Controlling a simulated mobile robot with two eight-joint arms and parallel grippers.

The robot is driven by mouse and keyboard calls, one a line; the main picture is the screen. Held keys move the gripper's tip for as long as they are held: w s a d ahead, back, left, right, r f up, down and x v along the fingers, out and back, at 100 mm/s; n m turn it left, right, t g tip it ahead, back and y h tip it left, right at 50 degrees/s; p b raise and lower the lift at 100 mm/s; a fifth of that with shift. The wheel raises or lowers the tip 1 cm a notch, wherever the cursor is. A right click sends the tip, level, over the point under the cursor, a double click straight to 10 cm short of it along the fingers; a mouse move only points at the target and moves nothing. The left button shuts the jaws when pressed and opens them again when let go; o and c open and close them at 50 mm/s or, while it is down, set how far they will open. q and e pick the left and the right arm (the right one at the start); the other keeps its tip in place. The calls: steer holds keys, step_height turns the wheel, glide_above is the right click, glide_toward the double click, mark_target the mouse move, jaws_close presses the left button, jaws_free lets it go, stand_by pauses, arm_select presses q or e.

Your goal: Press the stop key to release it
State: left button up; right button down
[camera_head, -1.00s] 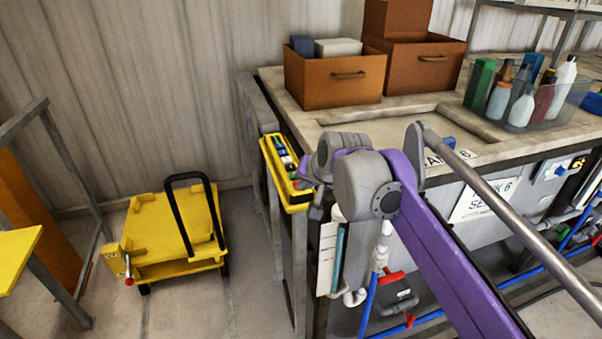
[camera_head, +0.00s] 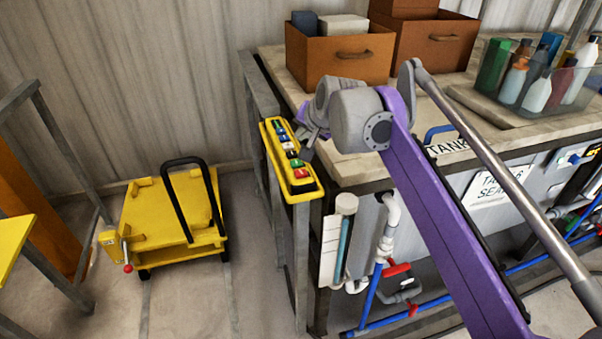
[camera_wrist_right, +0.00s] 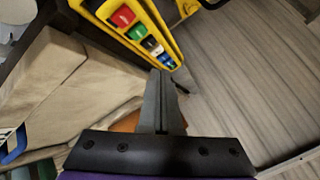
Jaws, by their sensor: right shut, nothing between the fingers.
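A yellow control box (camera_head: 306,190) with a row of coloured keys stands on a post at the tank bench's left end. Its red key (camera_head: 299,173), seemingly the stop key, is at the near end beside a green key (camera_head: 297,163). In the right wrist view the red key (camera_wrist_right: 123,16) and green key (camera_wrist_right: 137,32) are uncovered. My right gripper (camera_head: 308,140) is shut and empty, right beside the box. In the wrist view its fingertips (camera_wrist_right: 160,76) point at the blue and white keys' end; contact cannot be told. My left gripper is out of view.
The bench top (camera_head: 350,168) lies right of the box, with brown bins (camera_head: 340,65) and a clear tray of bottles (camera_head: 545,105). Pipes (camera_head: 392,215) run below. A yellow cart (camera_head: 170,215) stands on the floor at left, with open floor between.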

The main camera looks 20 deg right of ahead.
steer(key=b, duration=0.6)
glide_above(302, 175)
step_height(302, 175, down, 7)
steer(key=shift+r, duration=0.15)
steer(key=shift+f, duration=0.8)
steer(key=shift+f, duration=0.15)
stand_by(0.7)
steer(key=shift+f, duration=0.25)
steer(key=shift+f+b, duration=0.3)
steer(key=shift+f, duration=0.15)
stand_by(0.7)
steer(key=shift+r, duration=0.15)
steer(key=shift+r+p, duration=0.75)
steer(key=shift+p, duration=0.15)
